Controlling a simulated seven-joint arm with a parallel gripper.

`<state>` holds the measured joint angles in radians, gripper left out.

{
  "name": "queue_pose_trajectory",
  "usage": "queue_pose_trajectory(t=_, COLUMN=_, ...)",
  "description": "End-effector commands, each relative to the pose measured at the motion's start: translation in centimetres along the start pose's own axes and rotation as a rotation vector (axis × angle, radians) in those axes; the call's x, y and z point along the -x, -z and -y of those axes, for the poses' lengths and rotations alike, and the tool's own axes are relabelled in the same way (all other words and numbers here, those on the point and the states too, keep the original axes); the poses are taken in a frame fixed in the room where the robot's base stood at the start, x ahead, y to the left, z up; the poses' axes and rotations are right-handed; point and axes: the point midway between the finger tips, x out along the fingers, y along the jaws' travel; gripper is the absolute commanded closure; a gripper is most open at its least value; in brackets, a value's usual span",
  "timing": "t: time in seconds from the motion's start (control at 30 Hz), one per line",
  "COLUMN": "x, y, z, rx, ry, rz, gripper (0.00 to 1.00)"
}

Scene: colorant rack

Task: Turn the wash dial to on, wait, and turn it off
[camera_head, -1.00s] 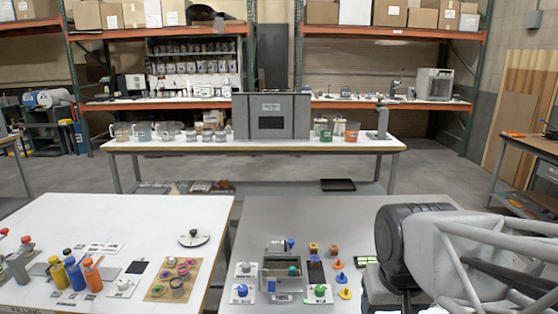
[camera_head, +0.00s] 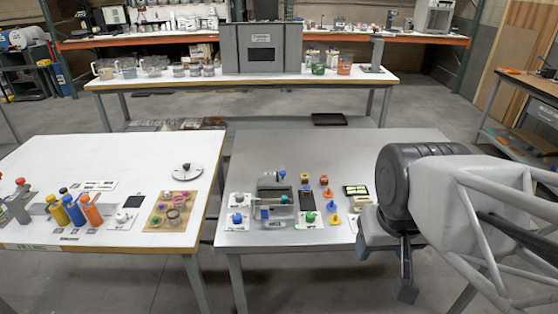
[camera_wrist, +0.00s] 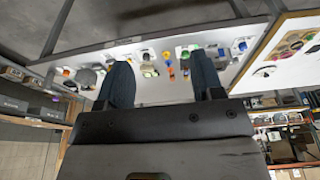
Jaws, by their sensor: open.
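Several knobs on white plates stand around a grey machine (camera_head: 283,204) on the grey table. They include a blue knob (camera_head: 237,217) at its left and a green knob (camera_head: 309,216) at its front right. The labels are too small to read, so I cannot tell which is the wash dial. My gripper (camera_head: 386,268) is open and empty, off the grey table's front right edge. In the wrist view my gripper's two fingers (camera_wrist: 160,65) are wide apart, with the table beyond them.
Yellow and orange pieces (camera_head: 326,193) stand right of the machine. Blue and orange bottles (camera_head: 75,212) and a tan board (camera_head: 172,210) are on the white table (camera_head: 130,160). A gap separates the two tables. The back of the grey table (camera_head: 300,150) is clear.

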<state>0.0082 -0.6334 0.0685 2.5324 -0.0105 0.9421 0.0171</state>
Motion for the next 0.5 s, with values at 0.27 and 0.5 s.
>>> queue_pose_trajectory(t=0.27, x=0.00, y=0.01, z=0.00, rx=0.000, ry=0.000, rz=0.000, gripper=0.39)
queue_pose_trajectory(t=0.5, x=-0.11, y=0.48, z=0.04, rx=-0.010, ry=0.000, rz=0.003, gripper=0.39)
